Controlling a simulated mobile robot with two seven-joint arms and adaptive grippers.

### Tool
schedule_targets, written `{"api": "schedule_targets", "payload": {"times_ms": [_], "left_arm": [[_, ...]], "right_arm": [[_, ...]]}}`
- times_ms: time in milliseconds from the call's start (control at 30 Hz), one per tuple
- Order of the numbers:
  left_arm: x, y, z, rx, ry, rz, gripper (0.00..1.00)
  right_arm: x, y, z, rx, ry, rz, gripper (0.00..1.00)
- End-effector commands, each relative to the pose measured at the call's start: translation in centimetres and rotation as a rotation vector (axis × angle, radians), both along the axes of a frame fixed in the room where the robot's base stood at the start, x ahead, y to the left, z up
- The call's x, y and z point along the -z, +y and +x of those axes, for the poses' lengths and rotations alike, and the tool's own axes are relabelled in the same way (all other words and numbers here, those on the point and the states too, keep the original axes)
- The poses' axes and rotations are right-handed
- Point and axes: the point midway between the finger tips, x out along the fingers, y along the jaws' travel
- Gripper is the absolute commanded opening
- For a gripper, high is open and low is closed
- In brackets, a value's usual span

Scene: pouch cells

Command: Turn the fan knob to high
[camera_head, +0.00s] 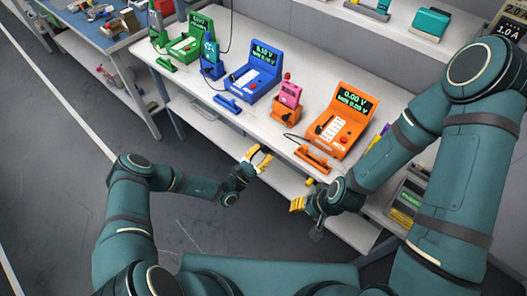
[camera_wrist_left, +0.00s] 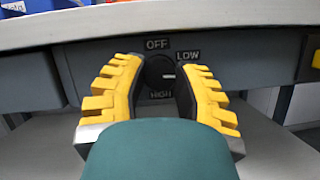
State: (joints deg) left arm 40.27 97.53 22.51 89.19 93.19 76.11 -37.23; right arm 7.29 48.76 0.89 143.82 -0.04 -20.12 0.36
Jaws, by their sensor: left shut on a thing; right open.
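The fan knob (camera_wrist_left: 158,72) is a dark round dial on a grey panel (camera_wrist_left: 110,62) under the bench edge in the left wrist view. OFF is printed above it, LOW at upper right and HIGH below. Its white mark points right, a little below the LOW label. My left gripper (camera_wrist_left: 160,85) has its yellow-and-black fingers on both sides of the knob, shut on it. In the head view my left gripper (camera_head: 258,160) is at the bench's front edge, and the knob is hidden there. My right gripper (camera_head: 303,195) is open and empty, in front of the bench to the right.
The white bench (camera_head: 272,130) carries green (camera_head: 190,45), blue (camera_head: 253,77) and orange (camera_head: 338,120) testers with displays. A small pink device (camera_head: 289,93) stands between the blue and orange ones. A lower shelf (camera_head: 345,228) lies beneath. The floor at left is clear.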

Motion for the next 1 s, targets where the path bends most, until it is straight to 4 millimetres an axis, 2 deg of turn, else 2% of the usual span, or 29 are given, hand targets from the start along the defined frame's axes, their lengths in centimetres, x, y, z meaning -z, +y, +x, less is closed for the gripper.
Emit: {"api": "schedule_targets", "payload": {"times_ms": [400,933,967,1000], "left_arm": [[0.06,0.11,0.05,0.000,-0.111,0.159,0.00],[0.10,0.12,0.06,0.000,-0.125,0.179,0.00],[0.10,0.12,0.06,-0.001,-0.125,0.179,0.44],[0.10,0.12,0.06,-0.001,-0.125,0.179,0.58]], "right_arm": [[-0.66,-0.04,0.23,0.004,-0.005,-0.001,0.47],[-0.70,-0.04,0.27,0.004,-0.006,-0.002,0.47],[-0.70,-0.04,0.27,0.004,-0.006,-0.002,0.47],[-0.70,-0.04,0.27,0.004,-0.006,-0.002,0.47]]}}
